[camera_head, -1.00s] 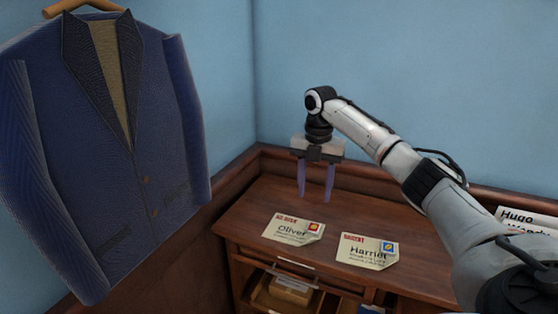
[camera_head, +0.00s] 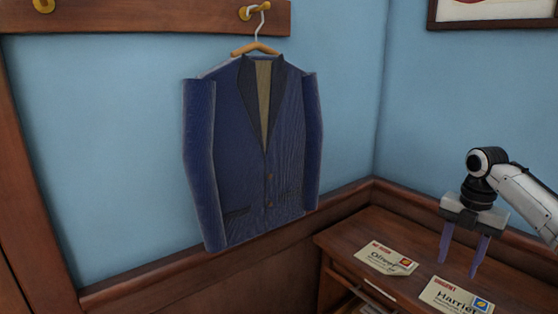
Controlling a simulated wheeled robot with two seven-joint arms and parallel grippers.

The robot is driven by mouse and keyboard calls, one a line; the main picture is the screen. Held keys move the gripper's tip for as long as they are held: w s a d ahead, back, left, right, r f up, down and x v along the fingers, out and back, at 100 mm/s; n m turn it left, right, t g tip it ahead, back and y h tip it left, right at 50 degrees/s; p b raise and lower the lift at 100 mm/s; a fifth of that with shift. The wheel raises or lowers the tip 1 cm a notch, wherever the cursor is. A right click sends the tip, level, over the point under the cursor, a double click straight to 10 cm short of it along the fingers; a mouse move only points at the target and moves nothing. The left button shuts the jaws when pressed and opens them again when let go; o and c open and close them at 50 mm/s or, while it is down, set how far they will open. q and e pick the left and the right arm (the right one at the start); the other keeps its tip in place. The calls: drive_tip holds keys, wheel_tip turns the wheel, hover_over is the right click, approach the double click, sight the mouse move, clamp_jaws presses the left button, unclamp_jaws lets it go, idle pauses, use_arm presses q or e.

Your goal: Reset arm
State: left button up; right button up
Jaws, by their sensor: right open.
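My right gripper (camera_head: 462,256) is open and empty at the right of the head view. Its two purple fingers point down above the wooden desk (camera_head: 345,236). It is behind and between two letters on the desk top. The letter marked Oliver (camera_head: 386,259) lies to its left. The letter marked Harriet (camera_head: 455,298) lies in front of it, partly cut by the bottom edge. The fingers look apart from both letters. My left gripper is not in view.
A blue jacket (camera_head: 240,160) hangs on a wooden hanger (camera_head: 256,48) from a wall hook, left of the desk. A wooden rail (camera_head: 140,17) runs along the wall above. A framed picture (camera_head: 490,12) is at the top right. An open compartment shows under the desk top.

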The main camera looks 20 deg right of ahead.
drive_tip(key=s+a+f+m, duration=0.2)
drive_tip(key=s+a+f, duration=0.1)
drive_tip(key=a+f, duration=0.9)
drive_tip(key=s+a+f+m, duration=0.25)
drive_tip(key=a+f, duration=0.65)
drive_tip(key=a, duration=0.5)
drive_tip(key=s+a+f+m+t, duration=0.2)
drive_tip(key=s+a+m, duration=0.5)
drive_tip(key=s+a, duration=0.15)
drive_tip(key=s+r+m+t, duration=0.2)
drive_tip(key=s+r+m, duration=0.2)
drive_tip(key=s+m, duration=0.45)
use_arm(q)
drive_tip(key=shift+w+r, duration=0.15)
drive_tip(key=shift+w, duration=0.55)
use_arm(e)
drive_tip(key=w+a+f+t+y, duration=0.1)
drive_tip(key=w+a+f+t, duration=0.1)
drive_tip(key=f, duration=0.4)
drive_tip(key=w+a+f+t+y, duration=0.1)
drive_tip(key=w+a+f+t, duration=0.1)
drive_tip(key=f, duration=0.4)
drive_tip(key=shift+w+a+t, duration=0.3)
drive_tip(key=shift+w+a, duration=0.1)
drive_tip(key=shift+a, duration=0.5)
